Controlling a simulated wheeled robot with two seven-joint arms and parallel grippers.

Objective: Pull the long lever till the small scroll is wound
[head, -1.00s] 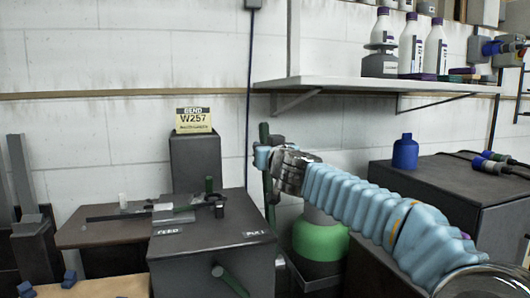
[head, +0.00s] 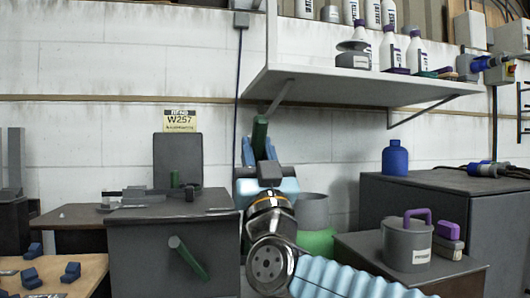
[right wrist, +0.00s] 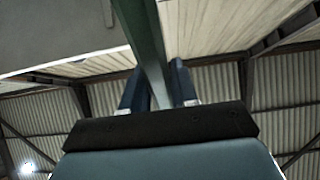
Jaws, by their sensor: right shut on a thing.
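The long green lever (head: 260,132) stands upright right of the grey box (head: 150,245), its top showing above my right gripper (head: 258,155). My right gripper is shut on this lever. In the right wrist view the green bar (right wrist: 148,45) passes between the two blue fingers (right wrist: 158,88). The lever's lower part is hidden behind my gripper and arm. A second, shorter green lever (head: 188,258) slants down from the box front, untouched. I cannot pick out the small scroll for sure; low metal parts (head: 135,195) lie on the box top. My left gripper is not in view.
A white shelf (head: 350,85) with bottles hangs above and right of the lever. A green and grey drum (head: 315,240) stands right behind my arm. A grey canister (head: 407,245) sits on a dark cabinet at the right. Small blue pieces (head: 70,271) lie on the left table.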

